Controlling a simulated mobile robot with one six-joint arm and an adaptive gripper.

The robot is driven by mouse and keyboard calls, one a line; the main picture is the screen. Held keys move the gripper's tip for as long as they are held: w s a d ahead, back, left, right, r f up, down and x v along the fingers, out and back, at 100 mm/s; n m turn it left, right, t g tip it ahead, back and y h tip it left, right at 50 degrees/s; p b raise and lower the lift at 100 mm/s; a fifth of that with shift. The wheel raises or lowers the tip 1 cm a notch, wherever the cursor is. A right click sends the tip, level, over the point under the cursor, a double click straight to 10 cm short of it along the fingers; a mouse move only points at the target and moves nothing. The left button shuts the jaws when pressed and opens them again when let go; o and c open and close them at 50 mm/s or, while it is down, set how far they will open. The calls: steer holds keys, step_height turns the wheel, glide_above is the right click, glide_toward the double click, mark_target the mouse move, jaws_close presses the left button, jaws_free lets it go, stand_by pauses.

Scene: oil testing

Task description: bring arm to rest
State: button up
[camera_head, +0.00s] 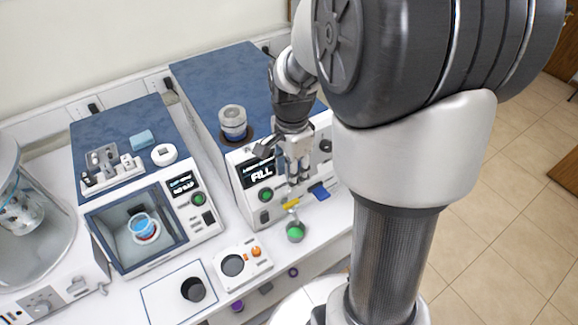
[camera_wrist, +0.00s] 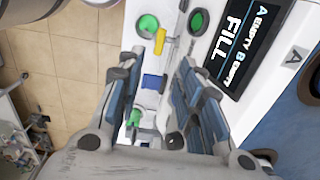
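My gripper (camera_head: 297,165) hangs in front of the right-hand machine (camera_head: 212,90), close to its FILL display (camera_head: 258,173). In the wrist view my gripper's two fingers (camera_wrist: 160,85) are spread apart with nothing between them. Beyond them show the machine front, a green button (camera_wrist: 198,22), a yellow lever (camera_wrist: 160,41) and a blue piece (camera_wrist: 153,82). My arm covers the right part of the machine in the head view.
A second machine (camera_head: 120,120) with an open chamber holding a blue-topped cup (camera_head: 143,228) stands left. A clear vessel (camera_head: 25,210) is at far left. A dark cup (camera_head: 193,289) sits on the counter. Floor (camera_head: 500,220) is open at right.

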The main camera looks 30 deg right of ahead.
steer(key=s+a+r+n+t+b, duration=0.1)
steer(key=s+a+n+t+b, duration=0.1)
steer(key=s+a+n+b, duration=0.3)
steer(key=s+a+r+n+t+b, duration=0.2)
steer(key=s+a+n+b, duration=0.3)
steer(key=s+n, duration=0.5)
steer(key=n, duration=0.2)
steer(key=shift+a+n+t, duration=0.3)
steer(key=shift+n, duration=0.1)
steer(key=shift+d, duration=0.1)
